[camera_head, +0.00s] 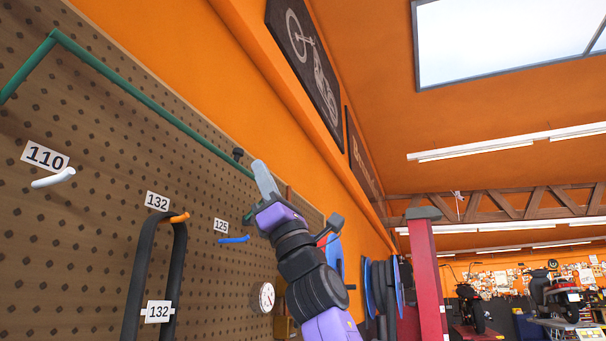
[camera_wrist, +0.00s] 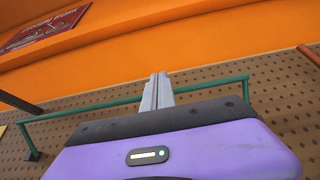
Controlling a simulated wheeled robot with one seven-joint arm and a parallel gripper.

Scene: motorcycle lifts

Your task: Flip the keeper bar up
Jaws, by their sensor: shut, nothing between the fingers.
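The keeper bar is a green bar (camera_head: 150,105) in the head view, running along the upper part of the pegboard with bent ends. In the wrist view the green bar (camera_wrist: 85,109) crosses behind my fingers, with an end bent toward the board on each side. My gripper (camera_head: 263,176) is shut and empty, its grey fingers pointing up beside the bar's right end in the head view. In the wrist view the closed fingers (camera_wrist: 158,88) reach past the bar's line. I cannot tell whether they touch it. The purple gripper body hides part of the board.
The brown pegboard (camera_head: 90,225) holds a white hook (camera_head: 53,178), an orange hook (camera_head: 180,217) and a blue hook (camera_head: 234,240). A black tube loop (camera_head: 140,268) hangs below the orange hook. A gauge (camera_head: 263,297) and blue reels (camera_head: 371,300) are near my arm. A red post (camera_head: 427,275) stands right.

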